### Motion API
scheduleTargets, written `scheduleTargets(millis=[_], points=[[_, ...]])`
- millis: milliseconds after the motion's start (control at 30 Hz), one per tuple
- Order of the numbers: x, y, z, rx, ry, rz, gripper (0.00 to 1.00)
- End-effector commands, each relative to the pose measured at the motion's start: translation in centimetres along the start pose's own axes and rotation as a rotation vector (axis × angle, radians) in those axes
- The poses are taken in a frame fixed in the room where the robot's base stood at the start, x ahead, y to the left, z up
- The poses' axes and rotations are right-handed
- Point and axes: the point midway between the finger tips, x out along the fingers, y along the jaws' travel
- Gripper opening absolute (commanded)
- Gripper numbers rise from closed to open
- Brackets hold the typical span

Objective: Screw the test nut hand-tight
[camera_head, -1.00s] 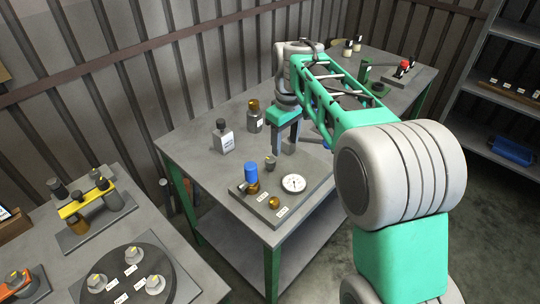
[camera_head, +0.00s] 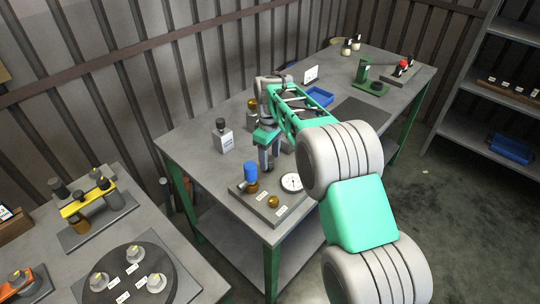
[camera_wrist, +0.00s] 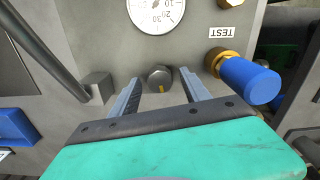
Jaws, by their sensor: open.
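In the head view my gripper (camera_head: 266,168) points down over the board (camera_head: 282,213) and hides this nut. A white dial gauge (camera_wrist: 154,10) and a "TEST" label (camera_wrist: 226,31) are on the board. A blue cylinder on a brass fitting (camera_wrist: 248,80) stands to the right in the wrist view.
A small brass knob (camera_head: 273,202) stands on the board. A grey bar (camera_wrist: 45,50) and small block (camera_wrist: 97,88) lie left of my fingers in the wrist view. A blue tray (camera_head: 319,97) and green stand (camera_head: 368,78) are farther along the table.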

Motion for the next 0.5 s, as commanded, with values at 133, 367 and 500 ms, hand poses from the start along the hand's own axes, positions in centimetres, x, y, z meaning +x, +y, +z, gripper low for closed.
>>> scheduleTargets(millis=[133,367,500], points=[[-0.03,-0.01,-0.02,0.000,0.000,0.000,0.47],[-0.06,-0.03,-0.03,0.000,0.000,0.000,0.29],[-0.07,-0.03,-0.04,0.000,0.000,0.000,0.17]])
